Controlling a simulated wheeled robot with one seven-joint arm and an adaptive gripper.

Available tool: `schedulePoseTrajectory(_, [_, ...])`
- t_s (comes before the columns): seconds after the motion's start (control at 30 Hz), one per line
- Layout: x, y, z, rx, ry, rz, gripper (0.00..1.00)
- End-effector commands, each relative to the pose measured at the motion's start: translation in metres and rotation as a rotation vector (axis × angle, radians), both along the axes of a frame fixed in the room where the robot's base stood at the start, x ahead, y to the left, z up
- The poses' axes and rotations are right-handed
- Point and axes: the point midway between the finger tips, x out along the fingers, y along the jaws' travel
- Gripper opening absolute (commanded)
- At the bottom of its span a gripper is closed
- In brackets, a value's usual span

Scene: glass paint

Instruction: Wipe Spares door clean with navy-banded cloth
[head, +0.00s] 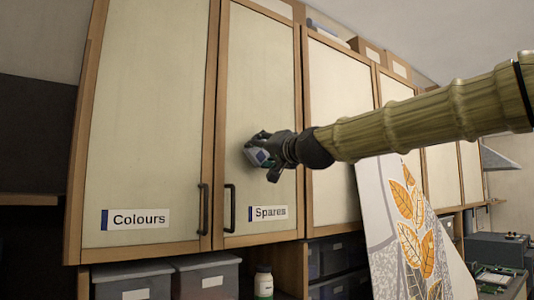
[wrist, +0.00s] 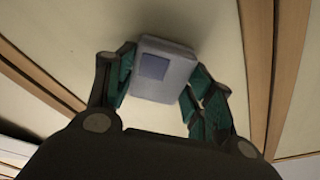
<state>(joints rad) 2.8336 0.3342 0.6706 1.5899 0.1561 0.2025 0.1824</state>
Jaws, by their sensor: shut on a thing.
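The Spares door (head: 262,90) is a cream panel in a wood frame, with a black handle (head: 230,208) at its lower left and a Spares label (head: 269,212) at its lower right. My gripper (head: 262,155) is in front of the door's middle, above the label. It is shut on a pale grey-lilac block-shaped cloth (head: 257,157) with a navy patch. In the wrist view the cloth (wrist: 173,85) sits between both fingers, its navy patch (wrist: 154,67) facing the camera. The cloth is at or very near the panel; I cannot tell whether it touches. No clear mark shows on the panel.
The Colours door (head: 150,100) is shut on the left, and more shut doors run to the right. Grey bins (head: 206,278) and a white bottle (head: 264,282) stand below. A leaf-patterned panel (head: 408,230) stands below my arm at right.

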Motion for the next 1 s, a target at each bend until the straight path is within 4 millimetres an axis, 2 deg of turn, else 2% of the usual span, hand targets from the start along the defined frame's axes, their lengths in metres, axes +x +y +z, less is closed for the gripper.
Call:
schedulePoseTrajectory(0.27, [-0.002, -0.002, 0.000, 0.001, 0.000, 0.000, 0.31])
schedulePoseTrajectory(1.0, [-0.046, -0.034, 0.000, 0.002, -0.001, 0.000, 0.31])
